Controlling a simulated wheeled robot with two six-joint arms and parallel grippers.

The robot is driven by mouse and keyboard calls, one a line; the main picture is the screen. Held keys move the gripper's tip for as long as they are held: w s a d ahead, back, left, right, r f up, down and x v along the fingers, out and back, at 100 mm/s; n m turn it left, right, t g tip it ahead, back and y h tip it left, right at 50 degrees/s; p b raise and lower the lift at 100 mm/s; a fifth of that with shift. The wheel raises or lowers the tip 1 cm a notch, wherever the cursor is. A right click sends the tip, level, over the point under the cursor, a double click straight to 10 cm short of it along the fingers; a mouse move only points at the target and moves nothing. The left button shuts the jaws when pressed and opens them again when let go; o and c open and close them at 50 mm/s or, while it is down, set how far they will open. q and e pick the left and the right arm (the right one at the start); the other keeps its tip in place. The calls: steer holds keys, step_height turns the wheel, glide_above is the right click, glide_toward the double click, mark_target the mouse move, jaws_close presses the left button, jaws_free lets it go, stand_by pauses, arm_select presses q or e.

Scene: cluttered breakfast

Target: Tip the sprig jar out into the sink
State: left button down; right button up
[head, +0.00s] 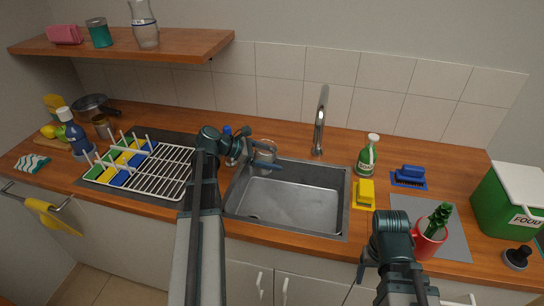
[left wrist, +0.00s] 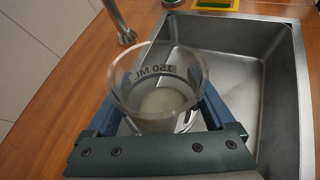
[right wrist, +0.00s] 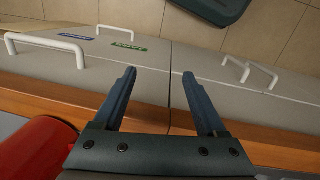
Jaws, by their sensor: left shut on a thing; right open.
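A clear glass jar (left wrist: 155,85) marked "150 ML" is held between the fingers of my left gripper (left wrist: 160,120), which is shut on it. Pale cloudy liquid shows in its bottom; I see no sprig in it. In the head view the jar (head: 267,146) and my left gripper (head: 258,156) are at the back left corner of the steel sink (head: 285,205). The jar looks about upright. A red mug (head: 428,243) with a green sprig (head: 439,214) stands at the right. My right gripper (right wrist: 160,85) is open and empty, beside the mug at the counter's front edge.
A tap (head: 320,120) rises behind the sink. A dish rack (head: 150,165) is left of the sink. A yellow sponge (head: 364,194), a green soap bottle (head: 368,157) and a blue brush (head: 410,173) are to its right. A green food bin (head: 508,205) stands far right. The basin looks empty.

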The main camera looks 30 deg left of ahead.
arm_select(q)
steer(key=shift+a+f+y+b, duration=0.1)
steer(key=shift+f+y+b, duration=0.2)
steer(key=shift+f, duration=0.45)
steer(key=shift+a+r+m+y+p, duration=0.35)
steer(key=shift+m+y+p, duration=0.4)
steer(key=shift+p, duration=0.65)
steer(key=shift+a+m+y+p, duration=0.25)
steer(key=shift+y+p, duration=0.4)
steer(key=shift+y, duration=0.2)
steer(key=shift+a+f+m+y+p, duration=0.1)
steer(key=shift+m+y+p, duration=0.3)
steer(key=shift+y, duration=0.5)
steer(key=shift+a+f+m+y, duration=0.1)
steer(key=shift+f+m+y, duration=0.25)
steer(key=shift+y, duration=0.35)
steer(key=shift+w+a+y, duration=0.1)
steer(key=shift+a+y, duration=0.1)
steer(key=shift+y, duration=0.1)
steer(key=shift+f+b, duration=0.2)
steer(key=shift+b, duration=0.1)
steer(key=shift+f+m+y, duration=0.15)
steer(key=shift+m+y, duration=0.2)
steer(key=shift+y, duration=0.05)
steer(key=shift+a, duration=0.15)
